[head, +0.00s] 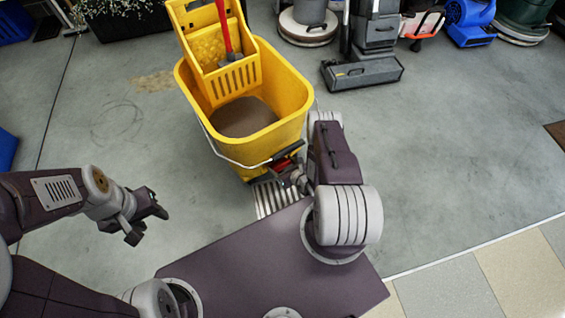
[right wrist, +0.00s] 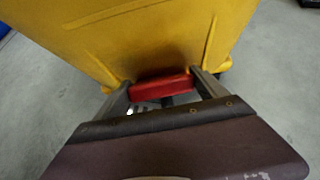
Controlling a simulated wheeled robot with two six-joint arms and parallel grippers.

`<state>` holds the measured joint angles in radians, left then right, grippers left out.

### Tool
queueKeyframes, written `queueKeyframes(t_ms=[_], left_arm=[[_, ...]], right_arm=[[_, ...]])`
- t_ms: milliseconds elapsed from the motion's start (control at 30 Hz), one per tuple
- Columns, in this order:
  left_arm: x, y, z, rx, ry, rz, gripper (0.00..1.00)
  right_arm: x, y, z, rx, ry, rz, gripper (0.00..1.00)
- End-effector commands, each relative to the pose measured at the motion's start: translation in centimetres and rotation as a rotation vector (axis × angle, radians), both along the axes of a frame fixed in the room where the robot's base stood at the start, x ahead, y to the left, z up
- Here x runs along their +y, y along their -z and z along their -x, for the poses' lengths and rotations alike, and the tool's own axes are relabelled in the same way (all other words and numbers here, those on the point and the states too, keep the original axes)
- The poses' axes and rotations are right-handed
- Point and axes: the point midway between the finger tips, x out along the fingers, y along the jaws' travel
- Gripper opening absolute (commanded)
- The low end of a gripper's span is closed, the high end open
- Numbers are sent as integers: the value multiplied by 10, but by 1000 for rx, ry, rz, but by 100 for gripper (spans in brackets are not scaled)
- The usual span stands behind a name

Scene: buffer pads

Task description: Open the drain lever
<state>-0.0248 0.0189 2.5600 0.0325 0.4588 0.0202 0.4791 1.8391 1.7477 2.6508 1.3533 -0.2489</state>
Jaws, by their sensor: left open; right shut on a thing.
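A yellow mop bucket (head: 290,103) with dark water in it stands on the floor ahead of me. The red drain lever (right wrist: 162,87) sits low on its near side, between the two fingers of my right gripper (head: 289,172). That gripper is shut on the lever. My left gripper (head: 147,218) is open and empty, apart from the bucket at the left.
A striped floor grate (head: 273,196) lies below the bucket's near side. A yellow wringer (head: 228,80) with a red handle (head: 223,25) is on the bucket's far side. Floor machines (head: 362,72) and a blue blower (head: 470,20) stand at the back right. Floor at the right is clear.

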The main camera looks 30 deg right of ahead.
Motion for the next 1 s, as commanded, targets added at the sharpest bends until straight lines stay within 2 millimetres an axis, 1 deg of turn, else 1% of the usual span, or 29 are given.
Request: queueKeyframes(t_ms=[33,200,700,733,800,1000], left_arm=[[0,-7,0,0,0,0,43],[0,-13,0,0,0,0,43],[0,-15,0,0,0,0,43],[0,-15,0,0,0,0,43],[0,-15,0,0,0,0,43],[0,-15,0,0,0,0,43]], right_arm=[[0,-5,-1,17,0,2,41],[0,-4,-3,62,1,8,41],[0,-2,-3,81,1,10,41],[0,-2,-3,81,1,10,84],[0,-2,-3,80,1,10,100],[0,-3,-3,80,0,9,100]])
